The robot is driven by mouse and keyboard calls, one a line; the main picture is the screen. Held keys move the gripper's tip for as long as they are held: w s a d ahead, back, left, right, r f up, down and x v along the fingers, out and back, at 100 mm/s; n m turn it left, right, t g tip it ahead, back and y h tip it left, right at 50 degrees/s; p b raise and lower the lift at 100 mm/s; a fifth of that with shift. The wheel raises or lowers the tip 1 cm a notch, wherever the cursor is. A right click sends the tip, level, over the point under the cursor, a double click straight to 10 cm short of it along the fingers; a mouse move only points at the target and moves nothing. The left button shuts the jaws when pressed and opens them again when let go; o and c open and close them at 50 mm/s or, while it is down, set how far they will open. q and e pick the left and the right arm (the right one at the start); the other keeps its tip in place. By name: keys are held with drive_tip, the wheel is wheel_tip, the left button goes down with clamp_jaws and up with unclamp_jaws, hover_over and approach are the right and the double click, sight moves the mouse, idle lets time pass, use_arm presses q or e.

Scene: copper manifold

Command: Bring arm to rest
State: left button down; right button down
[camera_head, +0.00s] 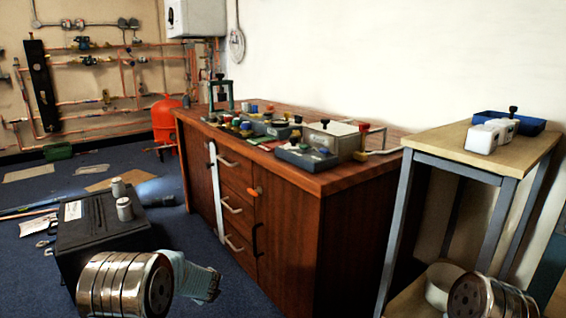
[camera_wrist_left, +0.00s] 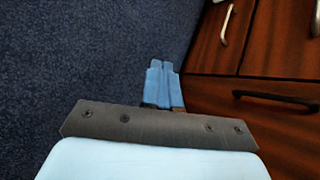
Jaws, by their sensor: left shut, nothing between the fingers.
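My left arm comes in at the lower left of the head view, ending in pale blue gripper fingers (camera_head: 212,287) in front of the wooden cabinet. In the left wrist view the two blue fingers (camera_wrist_left: 162,66) lie side by side, shut and empty, over the blue carpet beside the cabinet's drawer fronts. Only a metal joint of my right arm shows at the lower right of the head view. My right gripper is out of frame.
The wooden cabinet (camera_head: 285,215) has handles on its front, and its top holds several boxes and fittings. A black case (camera_head: 95,232) stands on the floor at left. A metal-legged table (camera_head: 455,145) is at right. Blue carpet (camera_wrist_left: 75,60) lies left of the fingers.

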use_arm(q)
drive_tip(key=s+d+f+n+g+h, duration=0.2)
drive_tip(key=s+d+f+n, duration=0.3)
drive_tip(key=s, duration=0.4)
drive_tip(key=s+d+f+n+g+h, duration=0.2)
drive_tip(key=s+f+n+g, duration=0.1)
drive_tip(key=s+f+n, duration=0.5)
drive_tip(key=s+d+f+n+g+h, duration=0.25)
drive_tip(key=s+d+f, duration=0.2)
drive_tip(key=s, duration=0.55)
drive_tip(key=s+d+f+n, duration=0.1)
drive_tip(key=s+n, duration=0.8)
drive_tip(key=s, duration=0.1)
wheel_tip(320, 180, up, 14)
drive_tip(key=s+p, duration=0.1)
drive_tip(key=p, duration=1.3)
drive_tip(key=shift+d+n+h+p, duration=0.3)
drive_tip(key=shift+n+h+p, duration=0.05)
drive_tip(key=shift+n+p, duration=0.1)
